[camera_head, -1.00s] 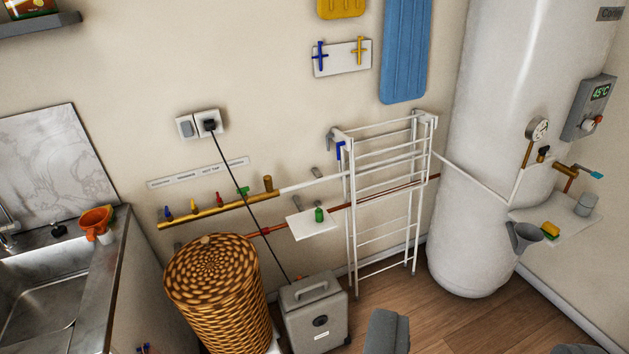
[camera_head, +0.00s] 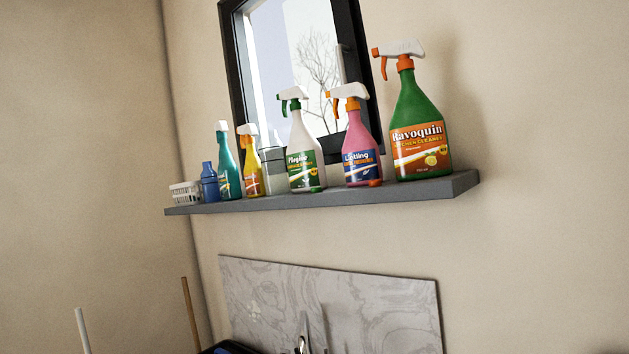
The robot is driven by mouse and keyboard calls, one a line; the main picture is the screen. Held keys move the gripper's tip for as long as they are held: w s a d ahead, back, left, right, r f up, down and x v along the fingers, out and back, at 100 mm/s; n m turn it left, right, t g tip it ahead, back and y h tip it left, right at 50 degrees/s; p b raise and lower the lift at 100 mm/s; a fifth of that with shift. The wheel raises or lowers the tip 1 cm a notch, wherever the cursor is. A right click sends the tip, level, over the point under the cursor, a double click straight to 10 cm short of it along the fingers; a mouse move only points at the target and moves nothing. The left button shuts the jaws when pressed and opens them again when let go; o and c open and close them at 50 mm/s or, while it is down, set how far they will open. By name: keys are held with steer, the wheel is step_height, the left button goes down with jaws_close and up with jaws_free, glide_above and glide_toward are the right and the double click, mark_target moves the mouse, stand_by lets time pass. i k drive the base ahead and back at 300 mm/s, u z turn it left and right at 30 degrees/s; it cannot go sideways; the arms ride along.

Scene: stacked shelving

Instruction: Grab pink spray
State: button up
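The pink spray bottle (camera_head: 361,143) stands upright on a grey wall shelf (camera_head: 330,200). It has an orange and white trigger head and a blue label. A white spray bottle (camera_head: 304,150) with a green trigger stands to its left. A larger green spray bottle (camera_head: 418,120) with an orange trigger stands close to its right. My gripper does not show in the view.
A yellow spray bottle (camera_head: 250,158), a teal bottle (camera_head: 223,165), a small blue bottle (camera_head: 209,183) and a white basket (camera_head: 184,194) stand farther left on the shelf. A dark-framed window (camera_head: 372,80) is behind the bottles. A marbled panel (camera_head: 330,295) is below. Space before the shelf looks clear.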

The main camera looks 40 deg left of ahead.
mark_target(360, 155)
steer(key=u, duration=0.55)
steer(key=i, duration=0.95)
steer(key=u, duration=0.55)
steer(key=k, duration=0.75)
steer(key=u, duration=0.25)
steer(key=i, duration=0.85)
steer(key=z, duration=0.15)
